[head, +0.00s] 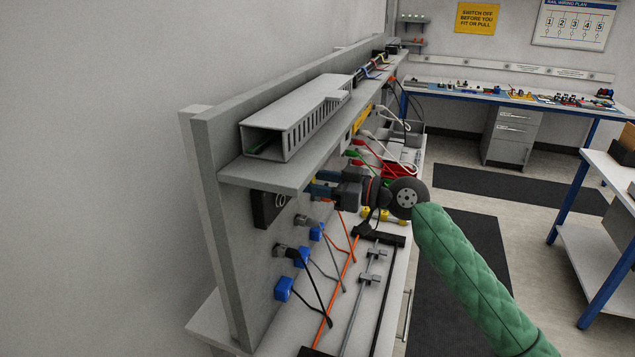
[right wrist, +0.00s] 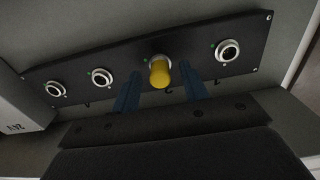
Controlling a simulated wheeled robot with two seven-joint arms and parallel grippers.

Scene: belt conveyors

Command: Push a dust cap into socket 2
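In the right wrist view a yellow dust cap (right wrist: 160,73) sticks out from a socket (right wrist: 157,59) with a pale ring, second from the right on a black panel (right wrist: 190,56). How deep it sits cannot be told. My right gripper (right wrist: 160,78) has its two blue fingers apart, one on each side of the cap, with gaps showing. Three other sockets show no cap: far right (right wrist: 228,50), middle left (right wrist: 102,77) and far left (right wrist: 56,89). No socket numbers are readable. In the head view my right gripper (head: 320,184) is at the panel (head: 270,208) below the shelf. My left gripper is out of view.
A grey shelf (head: 310,167) with a slotted duct (head: 295,115) overhangs the panel. Below are blue plugs (head: 283,289) with cables, and rails (head: 360,300) on the bench. Yellow pieces (head: 379,216) lie behind my wrist. White and red leads hang beyond it.

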